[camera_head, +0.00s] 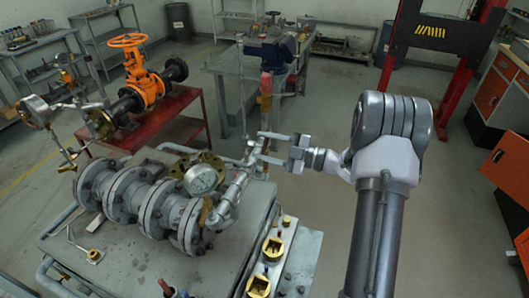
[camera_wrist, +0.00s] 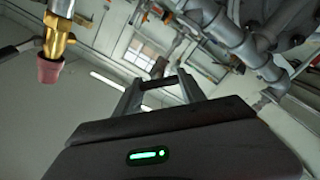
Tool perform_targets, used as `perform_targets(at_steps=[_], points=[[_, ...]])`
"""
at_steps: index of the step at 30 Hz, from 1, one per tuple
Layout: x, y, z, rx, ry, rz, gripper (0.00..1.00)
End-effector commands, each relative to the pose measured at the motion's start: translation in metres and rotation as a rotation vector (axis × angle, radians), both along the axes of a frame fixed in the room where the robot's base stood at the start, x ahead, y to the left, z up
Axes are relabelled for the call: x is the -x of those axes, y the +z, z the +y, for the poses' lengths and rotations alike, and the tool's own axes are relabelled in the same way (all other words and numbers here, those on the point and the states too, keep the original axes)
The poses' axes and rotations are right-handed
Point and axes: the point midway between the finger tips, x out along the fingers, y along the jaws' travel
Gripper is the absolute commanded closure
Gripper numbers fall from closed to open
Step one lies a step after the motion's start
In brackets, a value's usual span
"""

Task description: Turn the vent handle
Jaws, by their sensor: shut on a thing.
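The vent handle is a thin dark bar between my fingers in the wrist view (camera_wrist: 160,83). In the head view it is small and mostly covered by the fingers. My gripper (camera_head: 263,147) reaches in from the right at the top of the grey vent pipe (camera_head: 236,187), with one finger on each side of the handle. The fingers also show in the wrist view (camera_wrist: 159,90), spaced apart and closed on the bar. The handle's exact angle is hard to tell.
A flanged grey valve body (camera_head: 130,197) with a round gauge (camera_head: 202,179) sits on the metal bench left of my gripper. A brass fitting with a pinkish end (camera_wrist: 50,65) hangs at the wrist view's upper left. An orange valve (camera_head: 142,75) stands behind.

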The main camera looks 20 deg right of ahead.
Motion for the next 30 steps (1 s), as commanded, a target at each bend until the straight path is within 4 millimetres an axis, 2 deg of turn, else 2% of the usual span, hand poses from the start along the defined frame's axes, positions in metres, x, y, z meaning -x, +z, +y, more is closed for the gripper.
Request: perform_targets(at_steps=[3,18,30], points=[[0.0003,-0.0053,0.0001,0.077,0.0,-0.077,0.93],[0.0011,-0.0061,0.001,0.368,0.0,-0.366,0.93],[0.0012,-0.0044,0.0011,0.474,0.0,-0.47,0.93]])
